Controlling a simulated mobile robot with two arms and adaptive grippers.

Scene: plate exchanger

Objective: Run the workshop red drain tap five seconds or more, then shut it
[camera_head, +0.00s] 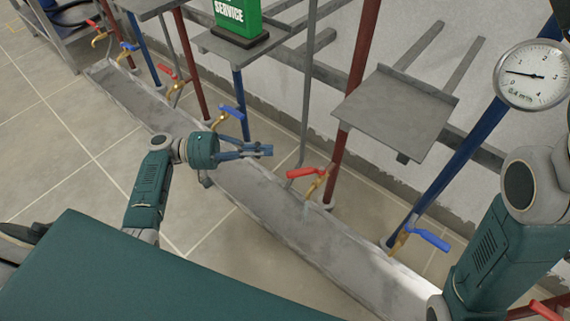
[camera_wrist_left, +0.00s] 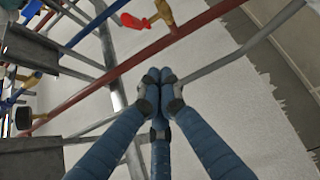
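A tap with a red lever (camera_head: 304,173) and a brass body (camera_head: 319,186) sits low on a red pipe (camera_head: 354,85), above the grey trough. Its lever points left, across the brass body. A red lever (camera_wrist_left: 131,20) also shows there. Another red-lever tap (camera_head: 167,72) is farther left. No label marks the workshop tap. My right gripper is out of view.
Blue-lever taps stand on either side, one near the left gripper (camera_head: 231,111) and one at right (camera_head: 428,238). The trough (camera_head: 250,190) runs diagonally below. A grey shelf (camera_head: 390,108), a green SERVICE sign (camera_head: 237,14) and a round gauge (camera_head: 532,75) stand by the pipes.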

